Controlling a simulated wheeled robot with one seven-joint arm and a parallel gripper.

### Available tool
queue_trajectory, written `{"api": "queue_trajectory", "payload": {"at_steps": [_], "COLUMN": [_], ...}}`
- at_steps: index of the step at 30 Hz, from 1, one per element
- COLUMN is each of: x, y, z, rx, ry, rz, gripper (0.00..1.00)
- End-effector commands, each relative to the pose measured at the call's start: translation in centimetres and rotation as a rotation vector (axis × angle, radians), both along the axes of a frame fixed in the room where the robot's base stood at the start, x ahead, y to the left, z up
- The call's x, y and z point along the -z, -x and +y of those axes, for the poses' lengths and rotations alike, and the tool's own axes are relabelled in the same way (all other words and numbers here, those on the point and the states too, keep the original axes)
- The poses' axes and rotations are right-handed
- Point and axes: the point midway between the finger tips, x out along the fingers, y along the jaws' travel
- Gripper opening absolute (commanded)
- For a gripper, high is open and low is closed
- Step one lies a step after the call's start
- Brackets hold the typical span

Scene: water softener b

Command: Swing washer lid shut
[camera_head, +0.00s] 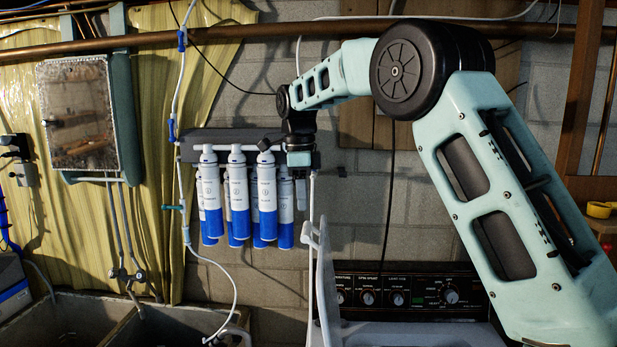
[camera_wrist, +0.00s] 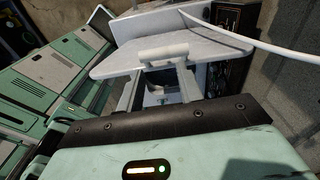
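The washer's white lid (camera_head: 326,285) stands open, upright and nearly edge-on, at the left of the washer top (camera_head: 420,335) in the head view. In the wrist view the lid (camera_wrist: 115,62) is a pale panel just beyond my fingers. My gripper (camera_head: 303,190) points down above the lid's upper end in the head view. In the wrist view the two fingers of my gripper (camera_wrist: 160,80) are apart, with a gap between them. I cannot tell whether the fingertips touch the lid. The lid's lower part is cut off in the head view.
White and blue filter bottles (camera_head: 238,195) hang on the wall just behind and left of my gripper. The washer's control panel (camera_head: 410,290) stands behind its top. A concrete sink (camera_head: 75,315) is at the lower left. A white hose (camera_head: 188,215) hangs between.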

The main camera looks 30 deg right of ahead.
Motion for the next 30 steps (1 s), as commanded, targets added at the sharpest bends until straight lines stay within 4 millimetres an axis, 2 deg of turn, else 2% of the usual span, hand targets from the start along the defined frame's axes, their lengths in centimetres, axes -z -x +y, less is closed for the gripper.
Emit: {"api": "queue_trajectory", "payload": {"at_steps": [9, 14, 26, 30], "x": [-0.4, 0.3, 5.5, 8.2], "y": [-0.3, -0.3, -0.1, 0.0], "z": [-0.6, -0.6, -0.9, -1.0], "rx": [0.05, 0.049, 0.047, 0.047], "ry": [0.008, 0.008, 0.008, 0.009], "rz": [-0.001, 0.0, 0.001, 0.003], "gripper": [0.36, 0.36, 0.36, 0.36]}}
